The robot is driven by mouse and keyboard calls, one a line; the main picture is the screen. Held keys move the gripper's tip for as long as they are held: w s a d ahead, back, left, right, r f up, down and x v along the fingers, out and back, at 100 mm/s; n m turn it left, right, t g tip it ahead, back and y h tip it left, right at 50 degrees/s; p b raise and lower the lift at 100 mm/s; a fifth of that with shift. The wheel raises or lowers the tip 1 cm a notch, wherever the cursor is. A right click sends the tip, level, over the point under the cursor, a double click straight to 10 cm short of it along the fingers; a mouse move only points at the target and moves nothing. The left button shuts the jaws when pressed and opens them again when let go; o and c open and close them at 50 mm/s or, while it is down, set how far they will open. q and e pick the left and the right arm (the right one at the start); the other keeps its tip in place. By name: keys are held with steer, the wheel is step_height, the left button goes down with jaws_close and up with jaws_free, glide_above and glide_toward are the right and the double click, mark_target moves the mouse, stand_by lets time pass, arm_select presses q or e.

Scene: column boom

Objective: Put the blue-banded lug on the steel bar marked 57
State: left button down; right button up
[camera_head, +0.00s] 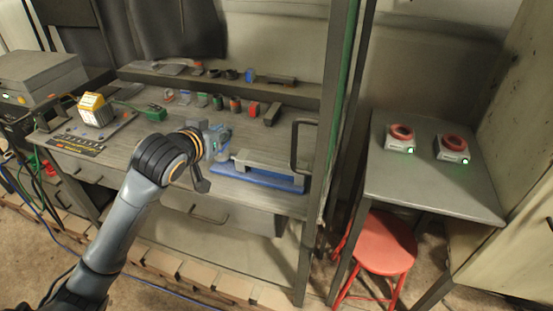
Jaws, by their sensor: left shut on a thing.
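My left gripper (216,146) is over the workbench, just left of a grey bar (268,165) on a blue base (258,184). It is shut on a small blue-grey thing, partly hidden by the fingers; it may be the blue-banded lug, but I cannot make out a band. No number is readable on the bar, so I cannot tell whether it is the one marked 57. My right gripper is out of view.
Several small coloured parts stand along the bench back, including a red block (271,114). A yellow-and-white device (95,109) is at left. Right of the green-edged post, a grey table (435,188) bears two red-ringed units (401,138) (453,149). A red stool (383,243) stands below.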

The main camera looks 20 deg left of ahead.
arm_select(q)
steer(key=shift+w+a+r, duration=0.2)
steer(key=shift+a+r, duration=0.05)
steer(key=shift+r, duration=0.3)
steer(key=shift+w+a+r, duration=0.15)
steer(key=shift+a+r, duration=0.05)
steer(key=shift+r, duration=0.3)
steer(key=p, duration=0.3)
glide_above(272, 160)
steer(key=f, duration=0.5)
steer(key=a+f, duration=0.1)
steer(key=f, duration=0.2)
steer(key=shift+s, duration=0.25)
steer(key=shift+w+d+f, duration=0.3)
steer(key=shift+d+f, duration=0.1)
steer(key=shift+f, duration=0.15)
step_height(272, 160, down, 3)
steer(key=shift+f+p, duration=0.15)
steer(key=shift+p, duration=0.25)
steer(key=shift+f, duration=0.1)
steer(key=c, duration=1.3)
jaws_free()
steer(key=shift+f, duration=0.1)
steer(key=shift+c, duration=0.2)
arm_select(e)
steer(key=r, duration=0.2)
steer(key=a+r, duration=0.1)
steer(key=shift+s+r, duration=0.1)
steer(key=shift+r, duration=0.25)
